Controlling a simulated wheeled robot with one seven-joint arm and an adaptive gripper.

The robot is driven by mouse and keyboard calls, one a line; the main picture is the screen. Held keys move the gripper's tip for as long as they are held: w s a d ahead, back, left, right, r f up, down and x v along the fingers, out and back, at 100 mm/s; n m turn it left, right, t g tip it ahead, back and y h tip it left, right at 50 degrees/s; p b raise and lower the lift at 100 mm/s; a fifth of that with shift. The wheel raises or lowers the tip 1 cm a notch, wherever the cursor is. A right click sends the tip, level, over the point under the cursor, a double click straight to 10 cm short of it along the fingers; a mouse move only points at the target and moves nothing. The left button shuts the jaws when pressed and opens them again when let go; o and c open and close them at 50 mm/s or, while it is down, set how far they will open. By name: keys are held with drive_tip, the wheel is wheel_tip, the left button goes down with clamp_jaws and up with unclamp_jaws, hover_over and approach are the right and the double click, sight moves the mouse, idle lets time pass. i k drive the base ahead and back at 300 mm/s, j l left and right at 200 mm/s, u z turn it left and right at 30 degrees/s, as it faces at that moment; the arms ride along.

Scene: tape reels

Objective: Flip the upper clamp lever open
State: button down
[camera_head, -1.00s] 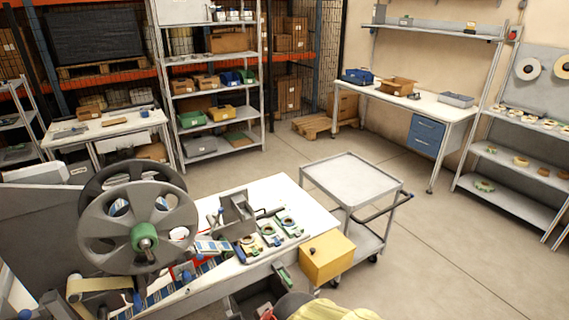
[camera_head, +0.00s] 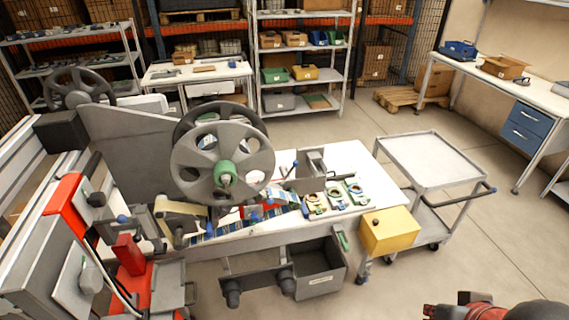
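The tape machine stands at the left, with a large grey spoked reel (camera_head: 190,165) on a green hub (camera_head: 225,173). Left of it is an upright frame with a red upper block (camera_head: 66,205) and a red lower block (camera_head: 128,254). Small dark and blue-tipped knobs or handles sit around these blocks. I cannot tell which small part is the upper clamp lever, nor whether it is open or shut. No gripper fingers show. A dark and red shape at the bottom right edge may be part of my arm.
A white table carries the machine and several small green and yellow parts (camera_head: 336,195). A yellow box (camera_head: 389,232) is at its right corner. A grey cart (camera_head: 430,158) stands to the right. The floor in front is clear.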

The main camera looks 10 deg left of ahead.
sight(269, 202)
drive_tip(key=u, duration=1.1)
